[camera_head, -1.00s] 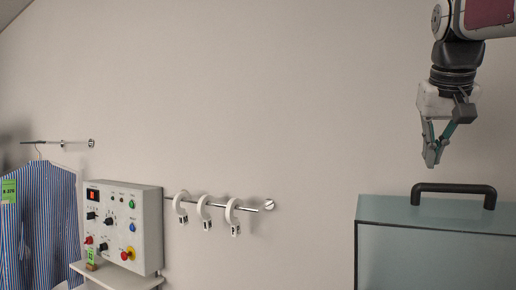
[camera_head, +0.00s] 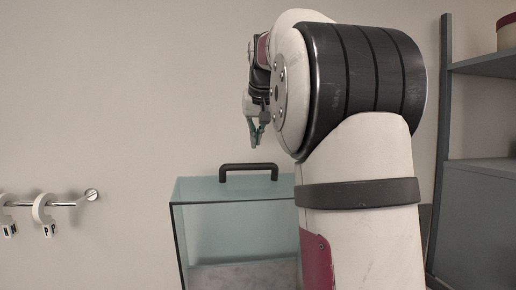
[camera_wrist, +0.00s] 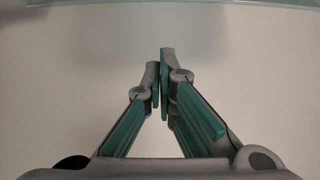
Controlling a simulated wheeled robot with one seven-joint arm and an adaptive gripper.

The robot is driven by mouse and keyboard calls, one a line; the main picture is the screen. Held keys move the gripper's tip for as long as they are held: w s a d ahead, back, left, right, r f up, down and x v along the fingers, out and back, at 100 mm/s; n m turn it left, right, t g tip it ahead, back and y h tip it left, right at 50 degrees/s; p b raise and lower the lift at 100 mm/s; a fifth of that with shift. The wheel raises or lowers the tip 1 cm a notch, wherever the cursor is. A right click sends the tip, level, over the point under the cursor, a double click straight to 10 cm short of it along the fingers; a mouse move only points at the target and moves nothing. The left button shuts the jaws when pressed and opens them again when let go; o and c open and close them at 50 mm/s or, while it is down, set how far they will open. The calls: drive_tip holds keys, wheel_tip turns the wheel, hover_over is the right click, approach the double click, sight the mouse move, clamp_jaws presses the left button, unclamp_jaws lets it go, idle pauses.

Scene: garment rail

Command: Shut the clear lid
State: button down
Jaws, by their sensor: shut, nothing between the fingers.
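The clear lid (camera_head: 235,190) is a pale teal see-through panel on top of a clear box (camera_head: 225,235), at the lower middle of the head view. A black bar handle (camera_head: 248,167) stands up from it. I cannot tell whether the lid is fully down. My gripper (camera_head: 254,146) is above the handle, pointing down, apart from it in the picture. In the wrist view my gripper (camera_wrist: 160,65) is shut and empty, its fingertips together. A pale teal strip (camera_wrist: 180,3) crosses the top edge there. My arm hides the box's right side.
Bare wall lies between the rail and the box.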

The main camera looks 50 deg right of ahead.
drive_tip(key=shift+s+a+f, duration=0.3)
drive_tip(key=shift+s+f, duration=0.1)
drive_tip(key=shift+f, duration=0.15)
drive_tip(key=shift+s+a+f, duration=0.25)
drive_tip(key=shift+s+f, duration=0.1)
drive_tip(key=shift+f, duration=0.2)
drive_tip(key=shift+s+a+f+p, duration=0.25)
drive_tip(key=shift+f+p, duration=0.1)
drive_tip(key=shift+f, duration=0.15)
drive_tip(key=shift+f, duration=0.1)
